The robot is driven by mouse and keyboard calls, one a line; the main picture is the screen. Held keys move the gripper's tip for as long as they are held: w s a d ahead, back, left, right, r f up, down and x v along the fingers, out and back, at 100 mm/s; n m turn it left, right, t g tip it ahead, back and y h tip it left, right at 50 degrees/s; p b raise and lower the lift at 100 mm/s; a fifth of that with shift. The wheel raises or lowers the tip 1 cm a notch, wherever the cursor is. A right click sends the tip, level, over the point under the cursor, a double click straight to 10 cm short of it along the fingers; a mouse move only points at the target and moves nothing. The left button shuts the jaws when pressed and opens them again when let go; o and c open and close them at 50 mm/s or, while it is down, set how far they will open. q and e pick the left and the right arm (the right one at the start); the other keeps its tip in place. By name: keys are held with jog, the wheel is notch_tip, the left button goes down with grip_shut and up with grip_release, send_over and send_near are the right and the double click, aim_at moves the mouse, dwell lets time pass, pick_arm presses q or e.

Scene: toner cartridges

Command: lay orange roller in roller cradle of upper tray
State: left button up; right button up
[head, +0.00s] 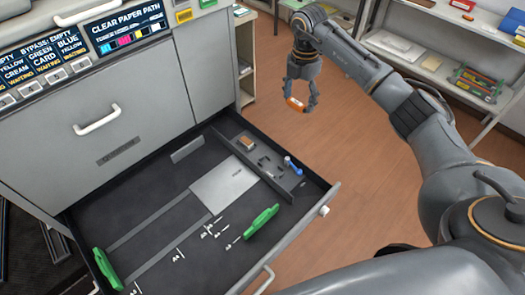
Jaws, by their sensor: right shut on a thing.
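My right gripper (300,103) is shut on the orange roller (294,104), high over the floor, beyond the open tray's far right corner. The roller is small, with a pale band at one end, and the fingers partly cover it. The open tray (328,200) is a wide dark drawer pulled out of the grey machine. Its narrow right-hand compartment holds a blue roller (289,163), a brown block (246,143) and small dark brackets (271,166) that may be the roller cradle. The gripper is apart from the tray. My left gripper is not in view.
Green guides (261,222) and a grey plate (224,187) lie in the tray's main part. The grey machine (135,95) with its closed upper drawer stands behind at left. Shelves (440,70) with boxes stand at the upper right. The wooden floor between is clear.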

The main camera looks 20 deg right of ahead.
jog(key=s+a+f+p, duration=0.1)
jog(key=s+a+f, duration=0.1)
jog(key=a, duration=0.1)
jog(key=s+a+f+p, duration=0.2)
jog(key=s+a+f, duration=0.1)
jog(key=a, duration=0.1)
jog(key=s+a+f+p, duration=0.2)
jog(key=a+f, duration=0.1)
jog(key=a, duration=0.1)
jog(key=shift+s, duration=0.35)
jog(key=shift+s+a+f, duration=0.1)
jog(key=shift+s+f, duration=0.05)
jog(key=shift+f, duration=0.1)
jog(key=f, duration=0.1)
jog(key=f+p, duration=0.2)
jog(key=shift+s+a+f, duration=0.1)
jog(key=shift+a, duration=0.2)
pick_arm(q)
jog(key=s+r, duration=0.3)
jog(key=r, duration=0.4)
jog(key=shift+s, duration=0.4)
pick_arm(e)
jog(key=shift+f, duration=0.35)
jog(key=o, duration=1.1)
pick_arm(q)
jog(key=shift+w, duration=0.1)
pick_arm(e)
jog(key=shift+o, duration=0.2)
